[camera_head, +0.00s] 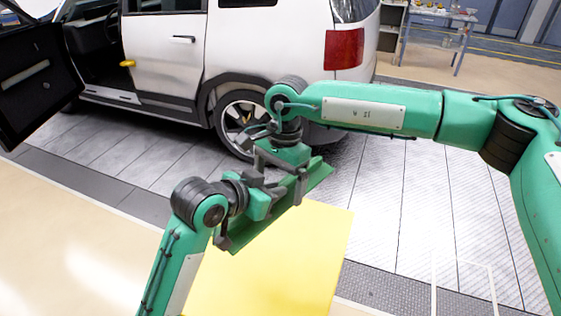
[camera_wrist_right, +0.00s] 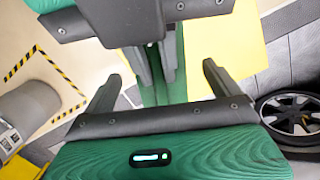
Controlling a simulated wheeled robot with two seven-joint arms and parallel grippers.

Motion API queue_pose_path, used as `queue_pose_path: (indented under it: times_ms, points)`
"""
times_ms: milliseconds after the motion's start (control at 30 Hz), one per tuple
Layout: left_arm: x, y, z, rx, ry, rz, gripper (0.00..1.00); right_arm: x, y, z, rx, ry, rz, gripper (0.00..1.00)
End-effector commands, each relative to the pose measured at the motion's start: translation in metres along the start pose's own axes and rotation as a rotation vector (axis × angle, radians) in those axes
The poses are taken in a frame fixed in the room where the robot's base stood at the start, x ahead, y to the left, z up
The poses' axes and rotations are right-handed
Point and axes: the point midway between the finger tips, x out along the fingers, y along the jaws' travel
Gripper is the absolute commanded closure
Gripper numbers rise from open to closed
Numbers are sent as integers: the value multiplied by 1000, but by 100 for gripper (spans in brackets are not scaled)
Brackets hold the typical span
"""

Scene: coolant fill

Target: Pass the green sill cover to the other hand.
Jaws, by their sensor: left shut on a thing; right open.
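The green sill cover (camera_head: 318,176) is a long, narrow channel-shaped strip held in the air, slanting up to the right in the head view. My left gripper (camera_head: 262,200) is shut on it toward its lower left part. My right gripper (camera_head: 281,174) is above it, close to the left one, and is open. In the right wrist view the cover (camera_wrist_right: 160,92) runs between the two spread fingers of my right gripper (camera_wrist_right: 162,72), with a gap on both sides. My left gripper's fingers (camera_wrist_right: 152,58) grip it just beyond. Part of the cover is hidden behind the grippers.
A yellow surface (camera_head: 275,265) lies below the cover. A white car (camera_head: 260,50) with an open front door (camera_head: 35,75) stands behind, its rear wheel (camera_head: 238,122) close behind the grippers. A bench (camera_head: 440,20) is far back right. Floor at right is clear.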

Motion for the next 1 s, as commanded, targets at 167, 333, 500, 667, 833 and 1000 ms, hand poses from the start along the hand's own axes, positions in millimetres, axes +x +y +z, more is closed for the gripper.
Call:
queue_pose_path:
  times_ms: [167,333,500,667,833,1000]
  points:
    - [0,0,0,0,1,0,100,18,0,0,0,0,0,6]
    - [0,0,0,0,1,0,100,22,0,0,0,0,-1,6]
    - [0,0,0,0,1,0,100,22,0,0,0,-1,-1,6]
    - [0,0,0,0,1,0,100,22,0,0,0,-1,-1,32]
    - [0,1,0,0,1,2,100,22,0,0,0,-1,-2,59]
    - [0,0,0,0,1,1,60,22,-1,0,0,-1,-3,59]
